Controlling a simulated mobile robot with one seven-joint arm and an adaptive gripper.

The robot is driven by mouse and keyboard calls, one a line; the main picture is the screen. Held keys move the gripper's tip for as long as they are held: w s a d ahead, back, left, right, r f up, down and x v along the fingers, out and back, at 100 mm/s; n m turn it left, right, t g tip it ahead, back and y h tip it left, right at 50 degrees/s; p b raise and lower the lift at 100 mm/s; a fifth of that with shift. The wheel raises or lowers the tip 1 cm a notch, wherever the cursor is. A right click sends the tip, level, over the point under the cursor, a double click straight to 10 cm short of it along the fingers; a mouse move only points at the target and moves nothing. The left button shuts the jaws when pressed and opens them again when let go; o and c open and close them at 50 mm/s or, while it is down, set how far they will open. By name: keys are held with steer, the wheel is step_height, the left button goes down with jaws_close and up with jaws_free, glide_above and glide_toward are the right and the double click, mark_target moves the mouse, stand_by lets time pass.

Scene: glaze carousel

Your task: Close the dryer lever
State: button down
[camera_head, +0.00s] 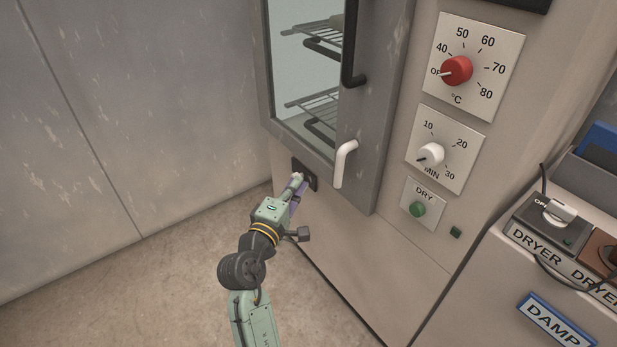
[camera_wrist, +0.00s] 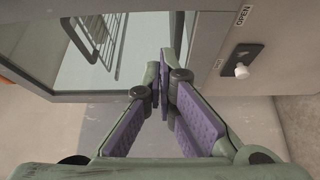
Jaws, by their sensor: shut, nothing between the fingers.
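In the head view the plate (camera_head: 311,181) is low on the dryer front, partly hidden by my gripper (camera_head: 298,181). My gripper, with purple finger pads, is shut and empty. In the wrist view its fingertips (camera_wrist: 163,62) are left of the knob and apart from it in the picture. I cannot tell the lever's exact setting.
The glass dryer door (camera_head: 306,75) with racks behind is above my gripper. A white handle (camera_head: 345,163) sticks out at its lower right. Dials (camera_head: 457,70) and a green button (camera_head: 417,209) are right. A counter with switches (camera_head: 556,212) stands far right. The floor left is clear.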

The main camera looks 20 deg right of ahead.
steer(key=w+d+p, duration=0.3)
steer(key=d, duration=0.4)
steer(key=shift+d, duration=0.25)
steer(key=shift+s+d+p, duration=0.3)
steer(key=shift+s+p, duration=0.1)
steer(key=shift+s, duration=0.15)
